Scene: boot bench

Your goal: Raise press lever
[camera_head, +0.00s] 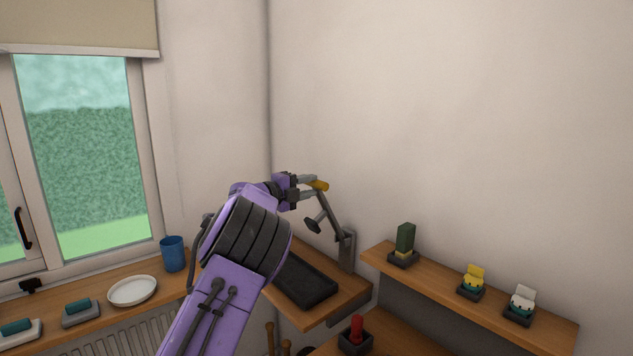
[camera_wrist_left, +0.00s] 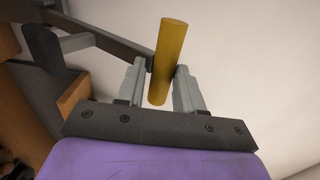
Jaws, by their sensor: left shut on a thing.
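The press lever (camera_head: 329,215) is a dark grey bar on a grey wall bracket (camera_head: 346,250), with a yellow handle (camera_head: 320,185) at its upper end. The bar slants up and left from the bracket. A dark round pad (camera_head: 313,226) hangs from it above a black tray (camera_head: 303,280). My left gripper (camera_head: 311,188) is shut on the yellow handle. In the left wrist view the handle (camera_wrist_left: 166,60) stands between the two grey fingers (camera_wrist_left: 162,88), and the bar runs off to the upper left. My right gripper is not in view.
A wooden shelf (camera_head: 540,326) at right holds a green block (camera_head: 405,238) and two small figures. A red item (camera_head: 357,328) stands lower. A blue cup (camera_head: 173,253) and white plate (camera_head: 132,291) sit on the windowsill. The wall above the lever is bare.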

